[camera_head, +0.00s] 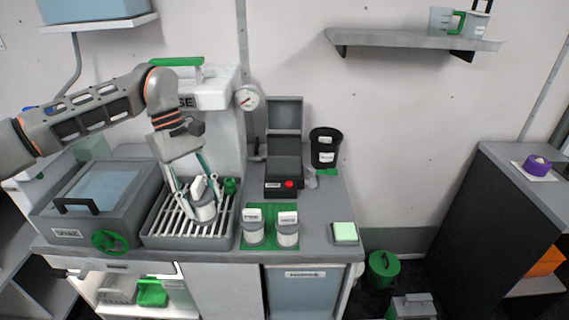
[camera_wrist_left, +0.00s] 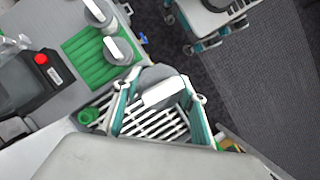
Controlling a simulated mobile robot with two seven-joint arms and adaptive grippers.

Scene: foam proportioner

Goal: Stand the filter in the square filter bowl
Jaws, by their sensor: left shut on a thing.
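My left gripper (camera_head: 199,198) is shut on a grey round canister with a white block-shaped top (camera_head: 204,212). It holds this above or at the slatted tray (camera_head: 156,238); contact cannot be told. In the left wrist view the canister (camera_wrist_left: 152,74) sits between the teal fingers, over the white slats. Two similar canisters, a left one (camera_head: 253,231) and a right one (camera_head: 288,234), stand upright on a green mat (camera_head: 270,212). I cannot tell for sure which piece is the filter or which is the square filter bowl. My right gripper is not in view.
A small green part (camera_head: 231,186) is at the tray's back right corner. A black device with a red button (camera_head: 287,183) and a black bin (camera_head: 325,148) stand behind the mat.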

